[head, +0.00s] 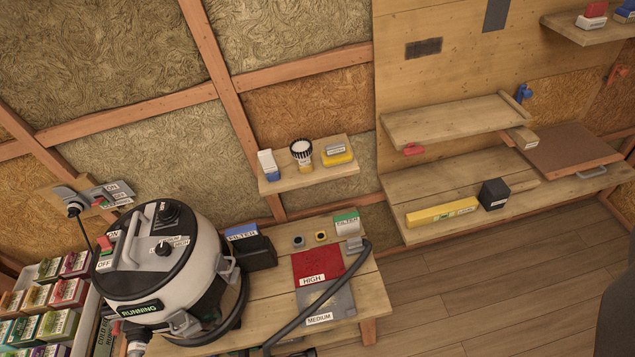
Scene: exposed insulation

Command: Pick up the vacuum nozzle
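A dark hose (318,308) curves up across the right part of the low wooden bench and bends near the green and white filter box (347,223). My gripper is not in view.
The low bench (372,290) holds a red "HIGH" pad (317,265) and a grey "MEDIUM" pad (335,303). A small wall shelf (310,174) holds several small items. A yellow level (441,212) lies on the right bench. Wooden floor (480,275) is clear at lower right.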

